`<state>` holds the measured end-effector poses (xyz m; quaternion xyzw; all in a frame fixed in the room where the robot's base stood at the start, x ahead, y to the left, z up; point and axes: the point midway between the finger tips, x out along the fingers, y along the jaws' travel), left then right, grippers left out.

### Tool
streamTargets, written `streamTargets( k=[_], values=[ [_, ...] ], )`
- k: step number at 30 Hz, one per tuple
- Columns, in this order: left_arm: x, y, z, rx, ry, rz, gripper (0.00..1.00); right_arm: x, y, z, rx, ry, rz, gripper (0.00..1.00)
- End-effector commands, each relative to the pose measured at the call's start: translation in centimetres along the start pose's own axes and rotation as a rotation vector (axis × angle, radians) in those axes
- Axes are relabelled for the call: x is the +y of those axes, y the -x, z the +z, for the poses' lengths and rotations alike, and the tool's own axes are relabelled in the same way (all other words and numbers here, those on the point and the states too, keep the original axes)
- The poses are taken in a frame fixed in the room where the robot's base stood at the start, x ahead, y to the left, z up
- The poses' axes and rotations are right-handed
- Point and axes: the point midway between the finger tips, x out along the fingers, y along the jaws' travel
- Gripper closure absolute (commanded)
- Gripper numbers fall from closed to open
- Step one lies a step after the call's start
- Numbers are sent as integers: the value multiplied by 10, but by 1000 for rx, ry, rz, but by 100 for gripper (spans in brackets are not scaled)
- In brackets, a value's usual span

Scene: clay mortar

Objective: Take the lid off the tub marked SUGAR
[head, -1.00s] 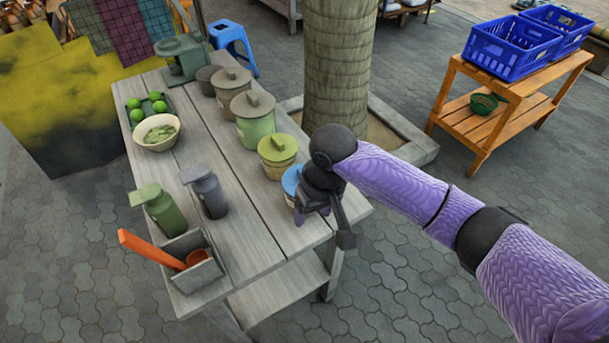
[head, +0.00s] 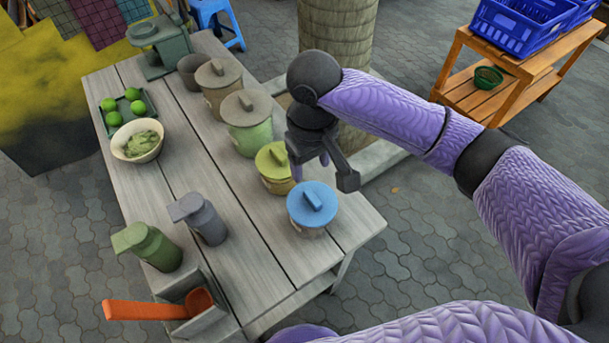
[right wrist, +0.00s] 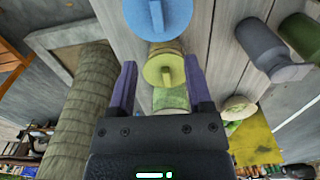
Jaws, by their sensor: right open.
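Several lidded tubs stand in a row on the table's right side. The nearest has a blue lid (head: 312,205) with a bar handle; it also shows in the right wrist view (right wrist: 157,17). Behind it is a tub with a yellow-green lid (head: 274,161), seen in the right wrist view (right wrist: 163,70) between my fingers. Further back are a green tub with a grey-green lid (head: 247,107) and one with a brownish lid (head: 218,73). All lids sit on. I cannot read SUGAR anywhere. My right gripper (head: 311,165) is open and empty, above and right of the yellow-green lid. My left gripper is out of view.
On the table (head: 180,160) stand a dark cup (head: 192,72), a bowl (head: 138,141), a tray of green fruit (head: 130,106), a green bottle (head: 148,246), a grey bottle (head: 200,217) and a box with an orange scoop (head: 150,310). A trunk (head: 337,45) rises behind the gripper.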

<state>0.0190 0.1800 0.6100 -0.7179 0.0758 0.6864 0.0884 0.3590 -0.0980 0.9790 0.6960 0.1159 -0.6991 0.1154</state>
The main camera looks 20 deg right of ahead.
Motion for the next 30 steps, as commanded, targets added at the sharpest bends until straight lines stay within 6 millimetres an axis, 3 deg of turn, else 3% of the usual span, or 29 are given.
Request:
streamTargets(
  k=[16, 23, 26, 30],
  values=[
    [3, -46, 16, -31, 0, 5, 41, 4, -95, 2, -5, 0, 0, 35],
    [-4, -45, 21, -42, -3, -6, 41, 4, -99, 2, 1, 1, 1, 35],
    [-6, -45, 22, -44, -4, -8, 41, 4, -99, 2, 1, 1, 1, 52],
    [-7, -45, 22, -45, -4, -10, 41, 4, -99, 2, 0, 1, 1, 82]
  ],
)
